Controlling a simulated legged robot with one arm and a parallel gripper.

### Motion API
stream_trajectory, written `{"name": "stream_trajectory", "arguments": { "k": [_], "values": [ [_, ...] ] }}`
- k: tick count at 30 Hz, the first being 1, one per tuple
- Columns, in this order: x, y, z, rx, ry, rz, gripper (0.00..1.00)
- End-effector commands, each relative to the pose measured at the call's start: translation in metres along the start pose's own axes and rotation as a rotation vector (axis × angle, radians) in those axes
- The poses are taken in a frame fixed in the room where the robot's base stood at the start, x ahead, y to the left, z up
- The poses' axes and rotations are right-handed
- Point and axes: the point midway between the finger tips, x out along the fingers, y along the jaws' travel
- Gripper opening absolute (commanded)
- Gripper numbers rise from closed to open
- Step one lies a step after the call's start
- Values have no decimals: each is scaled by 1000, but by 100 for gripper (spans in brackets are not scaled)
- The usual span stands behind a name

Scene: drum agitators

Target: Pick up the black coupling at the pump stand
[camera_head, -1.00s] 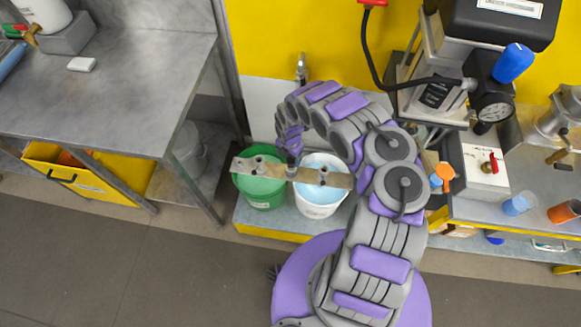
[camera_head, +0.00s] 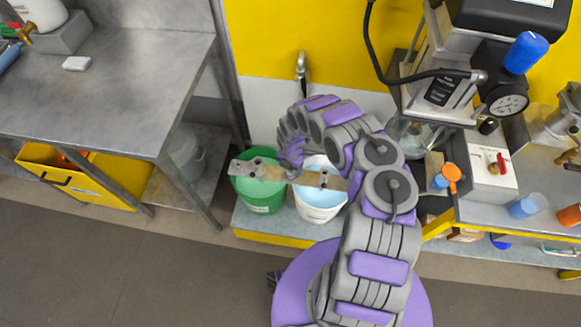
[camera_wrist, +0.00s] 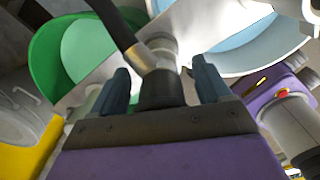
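In the wrist view a short black cylindrical coupling (camera_wrist: 161,90) lies between my two fingers. It joins a metal elbow and a black hose or rod that rises to the upper left. My gripper (camera_wrist: 162,86) is open around it, with a thin gap on each side; contact deeper down is hidden. In the head view my gripper (camera_head: 292,163) is over the middle of a metal bar (camera_head: 342,183) that spans two buckets, and my arm hides the coupling there. The pump stand (camera_head: 422,98) with a gauge is at the right; a small black knob (camera_head: 488,126) shows below its gauge.
The green bucket (camera_head: 263,199) and the white bucket of blue liquid (camera_head: 320,208) stand under the bar. A steel table (camera_head: 110,85) is at the left, with a yellow bin (camera_head: 85,180) beneath. Cups stand on the right bench (camera_head: 470,212). The floor in front is clear.

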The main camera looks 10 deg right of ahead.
Motion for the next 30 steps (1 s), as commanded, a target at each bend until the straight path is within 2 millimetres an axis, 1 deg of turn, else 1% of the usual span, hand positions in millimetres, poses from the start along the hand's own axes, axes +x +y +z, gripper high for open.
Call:
{"name": "stream_trajectory", "arguments": {
  "k": [1, 2, 23, 30],
  "values": [
    [0, 0, 0, 1, 0, 0, 73],
    [0, 0, 0, 1, 0, 0, 70],
    [0, 0, 0, 0, 0, 0, 4],
    [-2, 0, 0, 0, -1, 1, 3]
  ]
}}
